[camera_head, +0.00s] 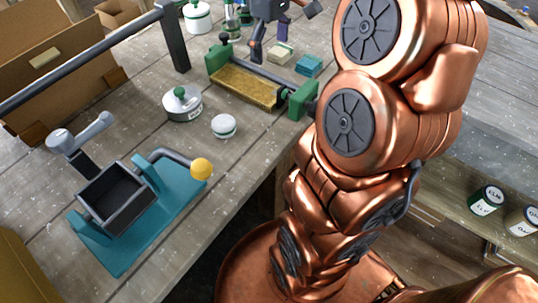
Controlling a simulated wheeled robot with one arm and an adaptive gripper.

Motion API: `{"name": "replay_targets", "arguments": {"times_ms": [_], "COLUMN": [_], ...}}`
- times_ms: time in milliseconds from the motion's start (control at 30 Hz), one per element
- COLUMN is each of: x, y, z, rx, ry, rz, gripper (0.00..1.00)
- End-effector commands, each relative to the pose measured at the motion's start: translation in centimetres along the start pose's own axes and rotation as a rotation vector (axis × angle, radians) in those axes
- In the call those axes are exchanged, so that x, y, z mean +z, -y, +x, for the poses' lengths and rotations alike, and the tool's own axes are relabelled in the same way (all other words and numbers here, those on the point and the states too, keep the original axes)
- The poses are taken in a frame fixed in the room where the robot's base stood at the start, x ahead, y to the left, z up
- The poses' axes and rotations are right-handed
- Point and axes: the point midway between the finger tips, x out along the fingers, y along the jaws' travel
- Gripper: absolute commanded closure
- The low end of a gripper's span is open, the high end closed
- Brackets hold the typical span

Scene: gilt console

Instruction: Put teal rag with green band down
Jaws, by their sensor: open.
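A small folded teal rag (309,66) lies on the grey wooden worktop, right of my gripper. A green band on it is too small to make out. My gripper (269,43) is at the top of the view, with its dark fingers apart and pointing down. I see nothing between the fingers. The rag is apart from them. My arm hides the worktop right of the teal rag.
A green-ended tray with a yellow-brown pad (245,86) lies just in front of my gripper. A lidded tin (182,104), a white round pot (224,126) and a teal-based crank device (120,210) stand nearer. Cardboard boxes (60,65) and a dark rail (85,58) are left.

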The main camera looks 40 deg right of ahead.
Motion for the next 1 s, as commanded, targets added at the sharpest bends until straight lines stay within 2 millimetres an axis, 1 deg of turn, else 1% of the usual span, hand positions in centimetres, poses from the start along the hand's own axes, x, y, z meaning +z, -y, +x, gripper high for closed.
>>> {"name": "replay_targets", "arguments": {"times_ms": [33,133,167,200,267,300,367,400,500,600,700,833,900,1000], "x": [0.3,0.9,1.3,1.9,2.8,3.5,4.7,5.7,8.0,10.5,12.7,14.4,14.8,15.1], "y": [2.5,6.5,7.6,9.2,11.3,12.7,14.6,15.9,18.6,20.7,22.2,23.3,23.6,23.7], "z": [0.3,1.3,1.5,2.1,2.8,3.4,4.3,5.0,6.7,8.4,9.8,11.1,11.4,11.6], "rx": [-0.003,-0.006,-0.006,-0.011,-0.011,-0.011,-0.014,-0.014,-0.015,-0.013,-0.013,-0.013,-0.012,-0.012], "ry": [0.008,0.022,0.025,0.035,0.046,0.053,0.066,0.077,0.098,0.119,0.135,0.147,0.15,0.15], "rz": [-0.007,0.005,0.012,0.022,0.04,0.055,0.079,0.098,0.154,0.215,0.272,0.326,0.34,0.35], "gripper": [0.05,0.05,0.05,0.05,0.05,0.05,0.05,0.05,0.05,0.05,0.05,0.05,0.05,0.05]}}
